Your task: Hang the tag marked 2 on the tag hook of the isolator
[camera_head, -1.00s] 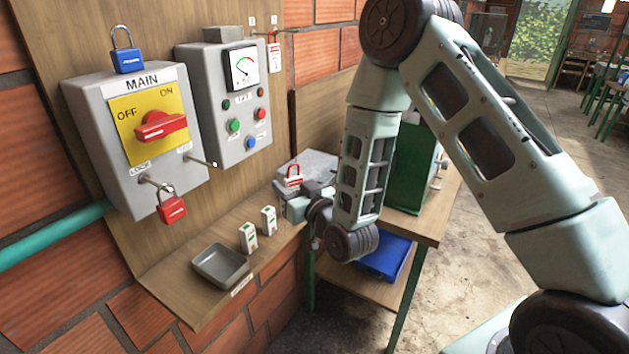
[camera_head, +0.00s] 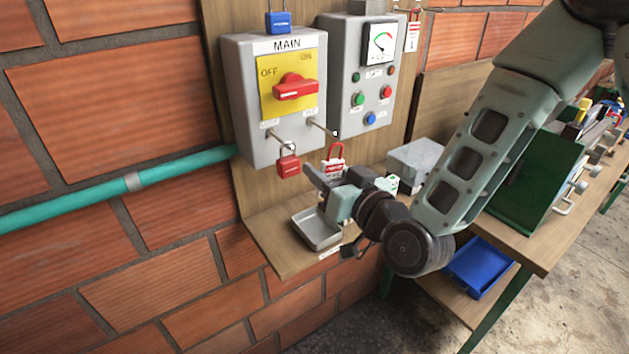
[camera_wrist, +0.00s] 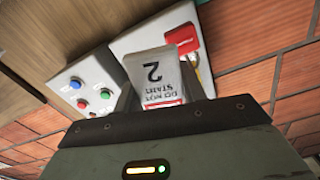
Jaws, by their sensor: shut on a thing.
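The isolator (camera_head: 242,95) is a grey box marked MAIN with a red handle on a yellow plate. Its thin tag hook (camera_head: 320,126) sticks out at its lower right and looks empty. A red padlock (camera_head: 288,163) hangs from the hasp to the left of it. My gripper (camera_head: 326,178) is shut on the tag marked 2 (camera_wrist: 158,78), just below and in front of the hook. The tag (camera_head: 334,163) is white with a red top loop, apart from the hook. In the wrist view the 2 is upside down, and the red padlock (camera_wrist: 182,40) shows behind the tag.
A control panel (camera_head: 349,90) with a gauge and buttons is right of the isolator. A blue padlock (camera_head: 278,22) sits on top of the isolator. A grey tray (camera_head: 312,232) lies on the shelf below my gripper. A grey box (camera_head: 415,160) stands to the right.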

